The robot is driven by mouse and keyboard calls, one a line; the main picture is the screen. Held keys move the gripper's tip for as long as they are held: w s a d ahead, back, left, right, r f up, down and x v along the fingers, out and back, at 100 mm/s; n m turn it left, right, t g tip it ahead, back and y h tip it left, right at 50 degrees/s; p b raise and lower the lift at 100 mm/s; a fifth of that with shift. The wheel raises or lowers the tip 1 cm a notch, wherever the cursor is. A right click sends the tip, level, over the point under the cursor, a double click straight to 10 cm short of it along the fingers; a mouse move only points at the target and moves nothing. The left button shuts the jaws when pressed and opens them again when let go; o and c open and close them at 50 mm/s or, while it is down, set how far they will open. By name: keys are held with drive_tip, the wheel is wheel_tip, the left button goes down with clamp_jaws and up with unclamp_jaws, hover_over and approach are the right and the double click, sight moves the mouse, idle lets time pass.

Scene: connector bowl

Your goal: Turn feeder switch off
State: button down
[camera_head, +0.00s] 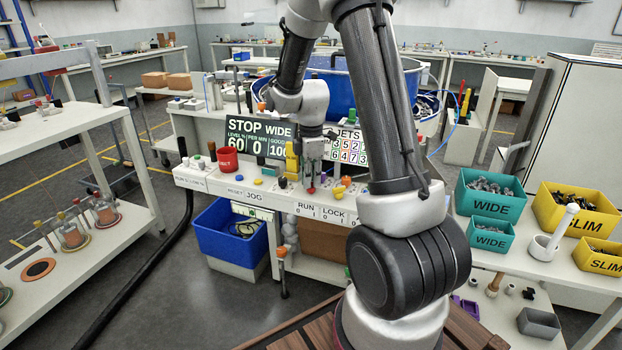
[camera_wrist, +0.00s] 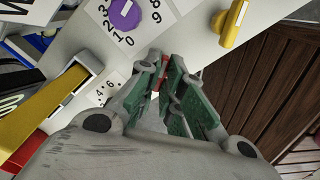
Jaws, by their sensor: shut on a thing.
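My gripper (camera_head: 311,184) points down at the front of the white control panel (camera_head: 262,196), above the RUN label. A small red switch part (camera_head: 311,190) shows at its fingertips. In the wrist view the fingers (camera_wrist: 160,85) have green pads and come together, with a red piece (camera_wrist: 163,68) between their tips. The fingers hide most of this piece, so I cannot tell its position. No label naming the feeder is readable.
A purple dial (camera_wrist: 124,13) with numbers and a yellow knob (camera_wrist: 232,24) lie close to the fingers. A red cup (camera_head: 228,160) stands on the panel. A dark display (camera_head: 258,137) reads STOP WIDE.

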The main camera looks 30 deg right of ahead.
drive_tip(key=shift+n, duration=0.8)
drive_tip(key=c, duration=1.6)
unclamp_jaws()
drive_tip(key=shift+o, duration=0.2)
wheel_tip(320, 180, up, 12)
